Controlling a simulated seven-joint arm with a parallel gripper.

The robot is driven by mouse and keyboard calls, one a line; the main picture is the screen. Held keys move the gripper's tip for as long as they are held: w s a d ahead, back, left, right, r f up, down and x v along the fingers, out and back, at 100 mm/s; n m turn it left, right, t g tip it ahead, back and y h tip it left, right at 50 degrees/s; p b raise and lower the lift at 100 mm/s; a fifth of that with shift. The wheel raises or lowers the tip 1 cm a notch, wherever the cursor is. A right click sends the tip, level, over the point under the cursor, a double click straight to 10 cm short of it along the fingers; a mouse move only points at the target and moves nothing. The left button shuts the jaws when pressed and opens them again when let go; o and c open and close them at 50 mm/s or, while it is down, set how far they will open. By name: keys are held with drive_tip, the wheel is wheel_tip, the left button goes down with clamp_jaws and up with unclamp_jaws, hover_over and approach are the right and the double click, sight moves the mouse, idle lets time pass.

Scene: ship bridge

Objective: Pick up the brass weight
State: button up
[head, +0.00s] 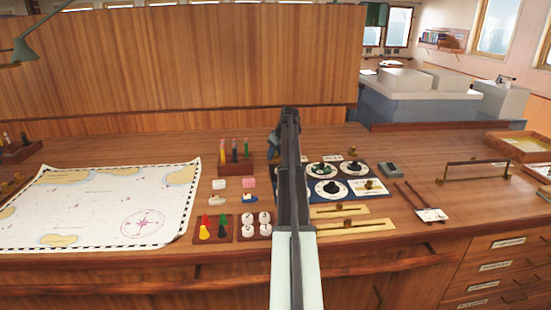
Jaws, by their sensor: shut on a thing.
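My arm (297,205) reaches from the bottom middle up over the console, and its dark upper link ends near the back panel. Part of my gripper (274,143) shows as a dark grey shape just left of that link, above the worktop. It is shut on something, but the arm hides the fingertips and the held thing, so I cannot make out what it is. Small brass-coloured pieces stand right of the arm: one on a white card (371,185) and one by the dials (353,154). I cannot tell whether either is a weight.
A chart (105,203) covers the left worktop. A wooden pen rack (235,165), erasers, and trays of coloured pieces (213,228) and white pieces (257,224) are left of the arm. Dials (331,189), brass rules (350,227) and dividers (425,205) lie right. A wooden panel (180,65) rises behind.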

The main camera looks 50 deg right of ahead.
drive_tip(key=shift+c, duration=0.9)
drive_tip(key=shift+r, duration=0.1)
wheel_tip(320, 180, up, 9)
drive_tip(key=shift+s+d+r, duration=0.2)
drive_tip(key=shift+s+d+f, duration=0.7)
drive_tip(key=shift+s+f, duration=0.15)
drive_tip(key=shift+f, duration=0.55)
drive_tip(key=shift+s+d+f, duration=0.75)
drive_tip(key=shift+s+f, duration=0.15)
drive_tip(key=shift+f, duration=0.5)
drive_tip(key=shift+s+d+f, duration=0.7)
drive_tip(key=shift+s+f, duration=0.15)
drive_tip(key=shift+f, duration=0.55)
drive_tip(key=shift+f, duration=0.4)
drive_tip(key=o, duration=1.3)
